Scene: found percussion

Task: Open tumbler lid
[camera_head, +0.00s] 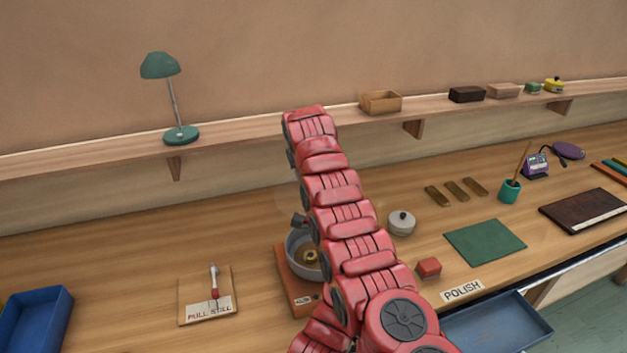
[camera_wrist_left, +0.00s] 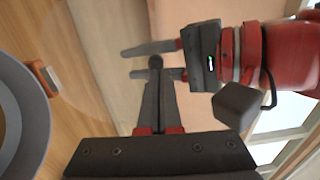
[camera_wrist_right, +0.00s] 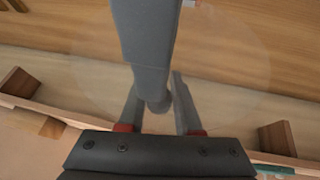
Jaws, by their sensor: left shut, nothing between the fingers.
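The tumbler drum (camera_head: 298,245) is a grey open bowl on an orange-brown base (camera_head: 285,290), with a brass-coloured thing inside. My red arm partly hides it. The drum's rim also shows at the left edge of the left wrist view (camera_wrist_left: 35,105). My left gripper (camera_wrist_left: 155,64) is shut and empty, beside the drum. My right gripper (camera_wrist_right: 157,90) is open, its fingers either side of the left gripper's tip. In the head view, both grippers are mostly hidden.
A card with a red-handled tool (camera_head: 193,300) and a blue tray (camera_head: 36,318) lie left. A wall shelf (camera_head: 240,128) runs behind. An open drawer (camera_head: 500,325) stands at front right.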

